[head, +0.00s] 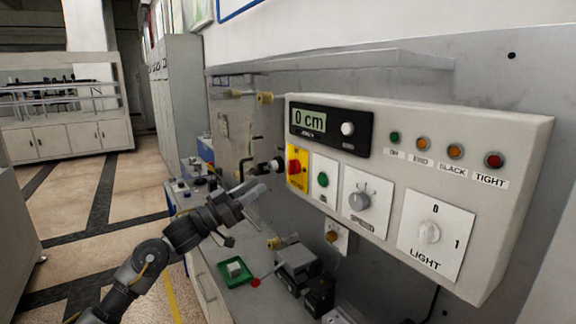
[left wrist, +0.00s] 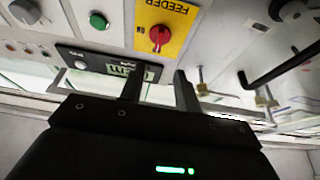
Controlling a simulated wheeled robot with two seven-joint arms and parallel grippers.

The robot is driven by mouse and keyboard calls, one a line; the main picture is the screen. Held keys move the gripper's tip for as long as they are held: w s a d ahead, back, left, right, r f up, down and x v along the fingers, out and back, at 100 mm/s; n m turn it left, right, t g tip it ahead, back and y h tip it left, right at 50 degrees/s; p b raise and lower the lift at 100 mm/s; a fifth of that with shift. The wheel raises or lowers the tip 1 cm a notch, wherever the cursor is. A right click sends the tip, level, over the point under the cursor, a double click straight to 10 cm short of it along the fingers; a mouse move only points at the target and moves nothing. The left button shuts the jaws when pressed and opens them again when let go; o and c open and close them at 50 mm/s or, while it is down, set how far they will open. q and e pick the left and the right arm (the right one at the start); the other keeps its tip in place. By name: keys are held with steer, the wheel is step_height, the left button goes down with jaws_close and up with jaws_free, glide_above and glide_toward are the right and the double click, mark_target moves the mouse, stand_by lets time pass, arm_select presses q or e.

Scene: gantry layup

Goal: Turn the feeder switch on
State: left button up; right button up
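The feeder switch is a red knob (head: 293,167) on a yellow plate (head: 299,180) at the left end of the control box. In the left wrist view the red knob (left wrist: 158,38) shows upside down on its yellow plate marked FEEDER (left wrist: 179,17). The knob's exact setting is too small to tell. My left gripper (head: 257,191) is in front of the box, to the left of and a little below the knob. In the left wrist view its two fingers (left wrist: 159,80) stand apart with nothing between them, and the knob is beyond the tips. My right gripper does not show.
The control box (head: 400,165) also carries a green button (head: 323,180), a speed knob (head: 359,201), a light knob (head: 428,233) and a display reading 0 cm (head: 310,121). A black bent rod (left wrist: 282,68) is near the left gripper. A green tray (head: 236,281) lies below.

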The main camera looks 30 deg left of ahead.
mark_target(289, 163)
arm_select(q)
steer(key=p+x, duration=0.1)
steer(key=x, duration=0.2)
steer(key=p+x, duration=0.1)
steer(key=x, duration=0.2)
steer(key=p+x, duration=0.2)
steer(key=x, duration=0.1)
steer(key=shift+s+d+r, duration=0.1)
steer(key=shift+s+r, duration=0.1)
steer(key=shift+r, duration=0.15)
steer(key=shift+w+d+r, duration=0.15)
steer(key=shift+w+d, duration=0.15)
steer(key=shift+w, duration=0.15)
steer(key=shift+w+d, duration=0.1)
steer(key=shift+w, duration=0.1)
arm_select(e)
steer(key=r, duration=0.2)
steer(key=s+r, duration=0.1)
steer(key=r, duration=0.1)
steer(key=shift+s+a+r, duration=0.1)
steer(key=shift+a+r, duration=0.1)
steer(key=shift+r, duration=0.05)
arm_select(q)
jaws_close()
